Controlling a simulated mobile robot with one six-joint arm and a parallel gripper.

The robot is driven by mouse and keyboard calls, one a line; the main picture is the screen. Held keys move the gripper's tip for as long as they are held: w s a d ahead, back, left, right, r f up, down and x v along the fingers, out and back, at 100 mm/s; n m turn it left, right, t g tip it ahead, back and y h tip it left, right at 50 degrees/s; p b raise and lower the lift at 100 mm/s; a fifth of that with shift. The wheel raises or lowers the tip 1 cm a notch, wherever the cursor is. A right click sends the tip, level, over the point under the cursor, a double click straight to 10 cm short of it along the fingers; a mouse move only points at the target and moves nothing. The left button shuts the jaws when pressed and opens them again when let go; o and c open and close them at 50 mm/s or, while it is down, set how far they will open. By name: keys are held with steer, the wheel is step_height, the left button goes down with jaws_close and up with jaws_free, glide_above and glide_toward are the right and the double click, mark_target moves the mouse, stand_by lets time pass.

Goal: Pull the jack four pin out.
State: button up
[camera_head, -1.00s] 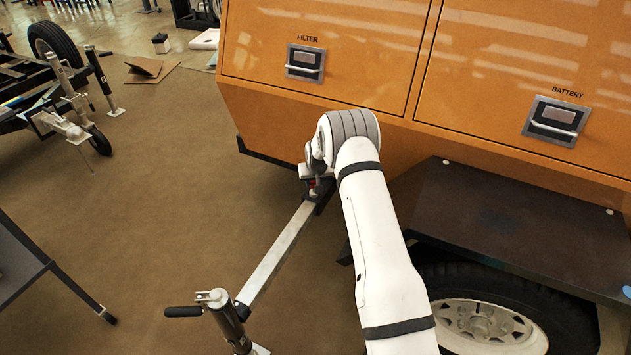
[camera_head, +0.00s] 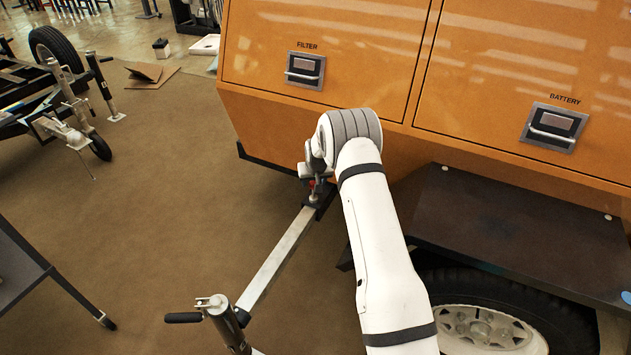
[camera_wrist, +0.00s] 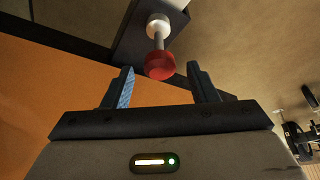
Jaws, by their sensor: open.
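The jack pin has a red knob (camera_wrist: 160,66) on a thin metal shaft that goes into a pale collar on a dark bracket (camera_wrist: 128,48). In the wrist view the knob is just beyond my gripper (camera_wrist: 162,78), roughly midway between the two blue-lined fingertips. The jaws are open, and neither finger appears to touch the knob. In the head view my gripper (camera_head: 315,180) is at the inner end of the outrigger beam (camera_head: 275,262), and a small bit of red shows there. My arm hides much of that spot.
The orange tower body (camera_head: 335,100) rises right behind the bracket. A jack (camera_head: 226,322) with a black handle stands at the beam's outer end. A dark fender (camera_head: 520,225) and wheel are at the right.

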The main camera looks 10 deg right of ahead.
steer(key=p+v, duration=0.1)
steer(key=v, duration=0.6)
steer(key=shift+r, duration=0.4)
steer(key=shift+s, duration=0.15)
